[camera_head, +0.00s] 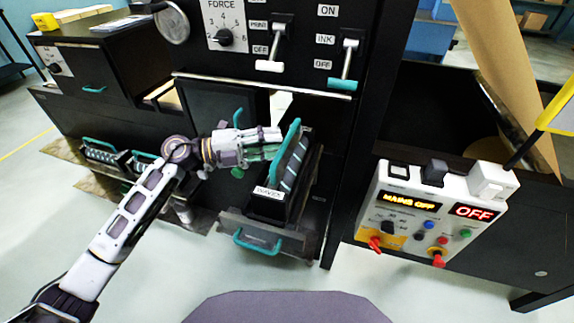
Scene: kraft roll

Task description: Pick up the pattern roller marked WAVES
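The roller marked WAVES (268,193) sits in a dark pulled-out drawer (250,226) under the press. Its white label faces me, and striped dark sides run back from it. A teal handle (288,147) arches along its top. My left gripper (281,143) reaches in from the left, with its fingertips right at the handle's left side. I cannot tell whether the fingers touch the handle or how far apart they are. The gripper hides part of the roller's far left side. My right gripper is not in view.
Other rollers with teal handles (100,148) lie in an open drawer at the left. The press panel (225,25) with levers stands above. A white control box (430,215) reading MAINS OFF is at the right. The pale floor in front is clear.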

